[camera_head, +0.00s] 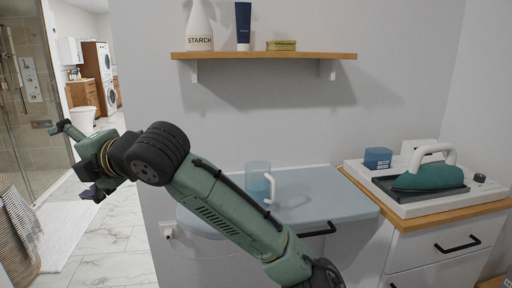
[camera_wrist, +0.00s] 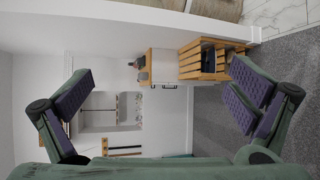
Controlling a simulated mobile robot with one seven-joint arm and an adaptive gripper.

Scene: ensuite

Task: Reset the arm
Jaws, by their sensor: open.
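My arm reaches from the bottom of the head view up and to the left, in front of the ironing surface. My gripper (camera_head: 78,160) is at the far left of the arm, over the doorway side and clear of the furniture. In the wrist view my gripper (camera_wrist: 165,98) shows its two purple-padded fingers spread wide apart, with nothing between them. The wrist view looks across a room turned on its side.
A clear cup (camera_head: 258,180) stands on the pale blue board (camera_head: 320,205) behind my arm. A green iron (camera_head: 428,178) rests on its base at the right. A shelf (camera_head: 265,55) holds a starch bottle (camera_head: 199,28). A woven basket (camera_head: 18,230) stands at the left.

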